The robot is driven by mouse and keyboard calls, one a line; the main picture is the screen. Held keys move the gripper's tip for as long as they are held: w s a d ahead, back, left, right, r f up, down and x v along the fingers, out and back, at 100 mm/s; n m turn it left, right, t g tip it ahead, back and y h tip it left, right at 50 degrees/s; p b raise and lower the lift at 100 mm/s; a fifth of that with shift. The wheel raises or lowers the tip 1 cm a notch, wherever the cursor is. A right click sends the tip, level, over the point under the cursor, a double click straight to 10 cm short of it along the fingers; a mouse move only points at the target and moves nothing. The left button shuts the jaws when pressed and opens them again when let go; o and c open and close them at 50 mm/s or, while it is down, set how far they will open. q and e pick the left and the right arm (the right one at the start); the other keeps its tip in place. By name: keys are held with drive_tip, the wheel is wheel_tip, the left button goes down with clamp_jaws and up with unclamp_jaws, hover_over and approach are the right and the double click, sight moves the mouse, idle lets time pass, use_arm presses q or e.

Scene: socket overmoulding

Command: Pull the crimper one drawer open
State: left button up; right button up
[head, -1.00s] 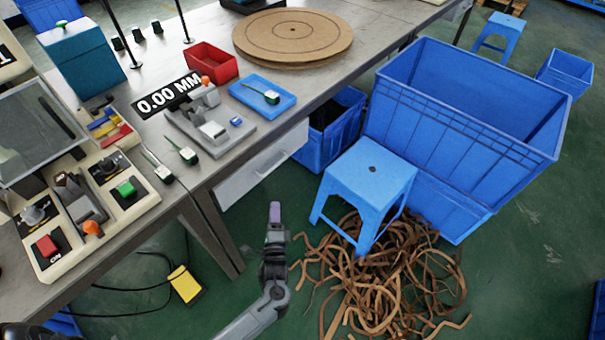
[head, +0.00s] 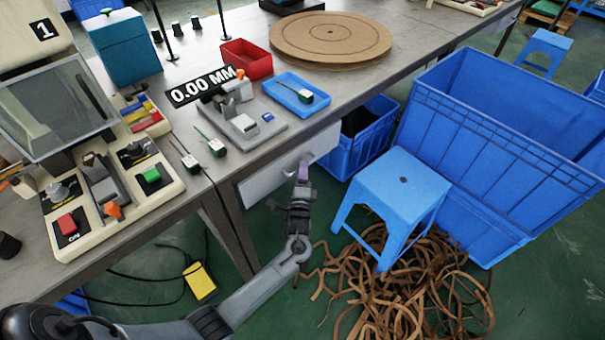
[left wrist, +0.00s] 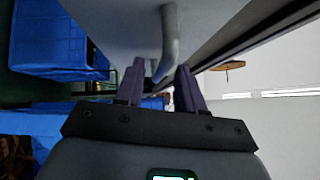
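The drawer (head: 262,187) has a pale grey front below the edge of the grey workbench. It looks shut. My left gripper (head: 303,168) is just in front of the right part of this front. In the left wrist view, the drawer front (left wrist: 115,22) fills the top, and its grey bar handle (left wrist: 169,45) sticks out from it. My left gripper (left wrist: 160,78) is open there, with its two purple fingers apart. The handle's near end lies between the fingertips, and I see no grip on it. My right gripper is in neither view now.
A blue stool (head: 392,185) and a large blue bin (head: 500,130) stand right of the drawer. A smaller blue crate (head: 362,140) is under the bench. Brown strips (head: 400,285) lie on the floor. A measuring device (head: 240,120) sits on the bench above.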

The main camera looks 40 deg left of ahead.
use_arm(q)
drive_tip(key=shift+w+a, duration=0.1)
drive_tip(key=shift+w, duration=0.2)
drive_tip(key=shift+s, duration=0.1)
clamp_jaws()
drive_tip(key=shift+r, duration=0.1)
